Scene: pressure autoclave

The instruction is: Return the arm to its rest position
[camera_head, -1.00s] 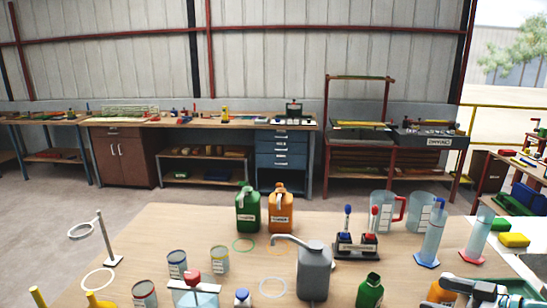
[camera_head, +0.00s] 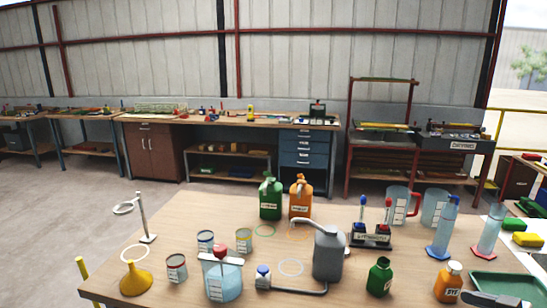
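A small dark piece at the bottom right edge, in front of the green tray (camera_head: 510,282), looks like part of my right arm. No fingertips show on it. My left gripper is not in view. Nothing held by either gripper can be seen. The wooden table (camera_head: 185,225) fills the lower part of the view.
A grey can (camera_head: 328,255), green jug (camera_head: 270,200), orange jug (camera_head: 301,201), small tins, a blue-liquid beaker (camera_head: 223,280), yellow funnel (camera_head: 136,279), ring stand (camera_head: 144,218), green bottle (camera_head: 380,278), orange bottle (camera_head: 448,283) and clear cylinders (camera_head: 443,232) crowd the table. The left back is clearer.

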